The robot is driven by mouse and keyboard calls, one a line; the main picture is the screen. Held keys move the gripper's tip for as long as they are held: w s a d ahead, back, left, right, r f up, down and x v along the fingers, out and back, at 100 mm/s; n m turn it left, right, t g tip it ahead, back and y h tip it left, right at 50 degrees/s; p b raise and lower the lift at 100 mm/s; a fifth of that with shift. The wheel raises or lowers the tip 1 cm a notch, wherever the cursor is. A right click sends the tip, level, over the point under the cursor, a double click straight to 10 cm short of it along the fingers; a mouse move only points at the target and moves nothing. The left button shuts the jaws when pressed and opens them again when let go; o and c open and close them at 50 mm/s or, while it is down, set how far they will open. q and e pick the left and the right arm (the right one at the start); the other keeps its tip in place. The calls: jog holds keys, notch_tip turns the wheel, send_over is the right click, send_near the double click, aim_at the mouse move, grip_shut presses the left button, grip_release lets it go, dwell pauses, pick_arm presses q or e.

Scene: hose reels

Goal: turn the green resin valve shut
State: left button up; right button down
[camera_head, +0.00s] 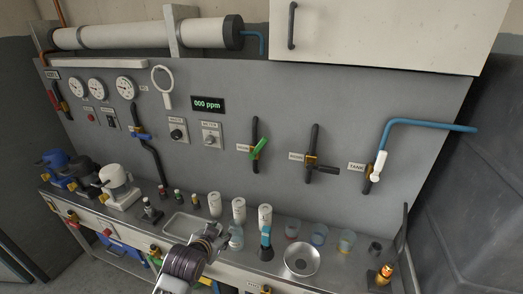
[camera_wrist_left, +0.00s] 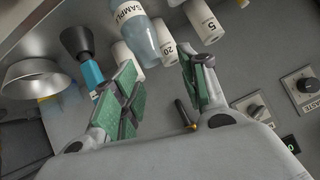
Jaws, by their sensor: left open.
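The green resin valve's lever (camera_head: 260,148) sits on a dark vertical pipe on the grey panel in the head view. It is tilted, pointing up and to the right from its brass body. My right gripper is in neither view.
A sample bottle (camera_wrist_left: 138,30) stands close to my left fingers. A black-handled valve (camera_head: 320,168) and the white-handled tank valve (camera_head: 379,166) are to the right.

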pick_arm(q)
jog(key=w+d+r+m+t+h, duration=0.1)
jog(key=w+d+r+t, duration=0.15)
jog(key=r, duration=0.25)
jog(key=w+d+r+m+t+h, duration=0.1)
jog(key=w+d+r, duration=0.1)
jog(key=w+r, duration=0.3)
jog(key=m+t+h, duration=0.2)
jog(key=m+t, duration=0.1)
send_near(261, 146)
jog(key=v, duration=0.2)
jog(key=shift+s+a+r, duration=0.1)
jog(key=shift+s, duration=0.15)
jog(key=shift+w, duration=0.15)
jog(key=shift+p+x, duration=0.85)
jog(key=shift+x, duration=5.9)
grip_shut()
